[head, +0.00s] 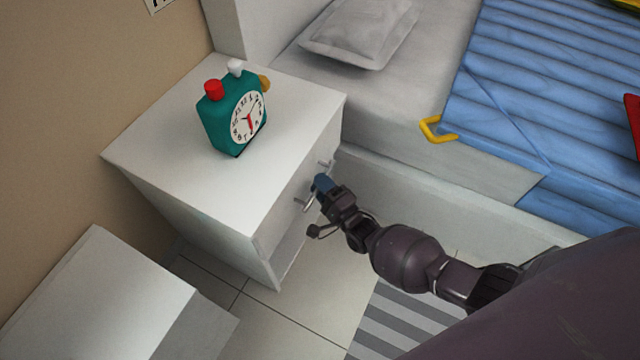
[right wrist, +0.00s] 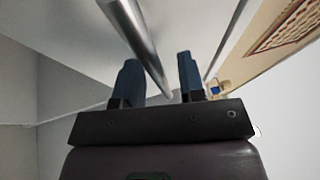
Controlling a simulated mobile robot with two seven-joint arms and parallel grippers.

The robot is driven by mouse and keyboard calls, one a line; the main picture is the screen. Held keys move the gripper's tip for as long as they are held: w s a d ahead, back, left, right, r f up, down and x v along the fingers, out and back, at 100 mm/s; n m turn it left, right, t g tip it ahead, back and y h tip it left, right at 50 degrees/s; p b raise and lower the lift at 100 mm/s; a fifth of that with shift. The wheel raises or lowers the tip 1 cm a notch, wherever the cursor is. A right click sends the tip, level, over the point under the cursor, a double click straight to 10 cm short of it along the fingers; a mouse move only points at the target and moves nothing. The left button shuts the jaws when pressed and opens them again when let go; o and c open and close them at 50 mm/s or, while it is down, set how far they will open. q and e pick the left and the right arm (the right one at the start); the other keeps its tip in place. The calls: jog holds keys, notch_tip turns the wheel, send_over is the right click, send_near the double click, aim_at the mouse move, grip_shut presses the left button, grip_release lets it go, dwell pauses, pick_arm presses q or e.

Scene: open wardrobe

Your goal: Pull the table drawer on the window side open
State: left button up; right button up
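A white bedside table (head: 150,150) stands against the wall, with a drawer front (head: 283,217) on its right face, which looks closed. A metal handle (head: 308,203) is on that front, partly hidden by my right gripper (head: 322,185). In the right wrist view the handle bar (right wrist: 145,45) runs between the two blue fingers of the right gripper (right wrist: 160,85). The fingers are apart. The bar is close to the left finger, with a gap to the right one. My left gripper is not in view. No window shows.
A green alarm clock (head: 233,112) stands on the tabletop. A bed with a grey pillow (head: 360,30) and blue cover (head: 550,90) is at the right. A white box-like piece (head: 95,300) stands at lower left. Tiled floor (head: 300,310) and a striped rug (head: 395,320) lie below.

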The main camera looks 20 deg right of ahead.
jog(key=shift+w, duration=0.1)
jog(key=shift+c, duration=0.3)
grip_shut()
jog(key=s+d, duration=1.4)
jog(key=s, duration=0.4)
jog(key=shift+s+d, duration=0.2)
jog(key=shift+s, duration=0.15)
jog(key=shift+o, duration=0.3)
grip_release()
